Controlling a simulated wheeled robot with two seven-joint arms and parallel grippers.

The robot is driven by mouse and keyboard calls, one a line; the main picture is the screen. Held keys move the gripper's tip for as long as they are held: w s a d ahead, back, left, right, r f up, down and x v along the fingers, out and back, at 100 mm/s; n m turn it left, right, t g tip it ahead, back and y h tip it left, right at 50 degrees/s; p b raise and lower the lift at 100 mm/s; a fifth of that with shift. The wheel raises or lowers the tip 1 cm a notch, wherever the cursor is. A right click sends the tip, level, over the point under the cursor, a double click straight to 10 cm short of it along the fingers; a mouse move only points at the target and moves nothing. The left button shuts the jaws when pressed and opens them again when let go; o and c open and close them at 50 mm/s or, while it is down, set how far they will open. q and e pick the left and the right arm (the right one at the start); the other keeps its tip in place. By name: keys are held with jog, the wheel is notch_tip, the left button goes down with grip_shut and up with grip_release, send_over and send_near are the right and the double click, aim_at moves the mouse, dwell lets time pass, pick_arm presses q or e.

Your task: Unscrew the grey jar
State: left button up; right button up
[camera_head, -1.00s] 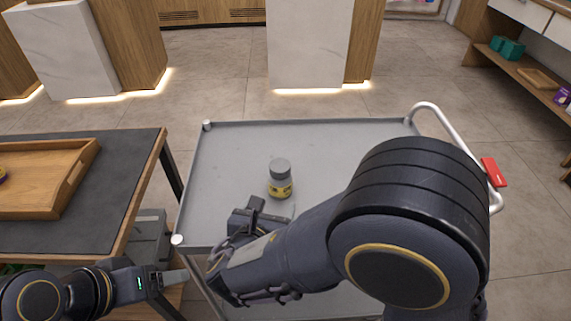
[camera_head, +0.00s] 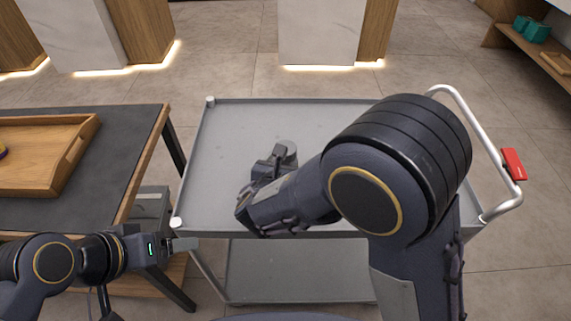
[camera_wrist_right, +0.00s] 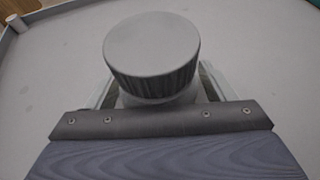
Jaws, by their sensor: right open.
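The grey jar (camera_head: 286,150) stands upright on the grey cart, mostly hidden behind my right gripper (camera_head: 278,160) in the head view. In the right wrist view its ribbed grey lid (camera_wrist_right: 152,55) is large and centred, seen from above and to the side. My right gripper (camera_wrist_right: 155,92) is open, with one finger on each side of the jar just below the lid. I cannot tell whether the fingers touch it. My left gripper (camera_head: 184,244) is empty, low at the left between the table and the cart; its jaw gap cannot be made out.
A dark table (camera_head: 120,135) with a wooden tray (camera_head: 70,160) stands at the left. A shelf is at the far right.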

jog(key=shift+c, duration=0.5)
jog(key=c, duration=1.1)
jog(key=shift+r, duration=0.2)
jog(key=shift+r, duration=0.25)
notch_tip(320, 180, up, 2)
jog(key=shift+r+p, duration=0.2)
jog(key=shift+p, duration=0.35)
jog(key=s+r+p, duration=0.1)
jog(key=s+r, duration=0.2)
jog(key=s, duration=0.1)
jog(key=s+r+p, duration=0.1)
jog(key=s+r, duration=0.2)
jog(key=s, duration=0.2)
jog(key=s+r+p, duration=0.1)
jog(key=s+r, duration=0.2)
jog(key=s, duration=0.2)
jog(key=shift+a+r, duration=0.1)
jog(key=shift+r, duration=0.3)
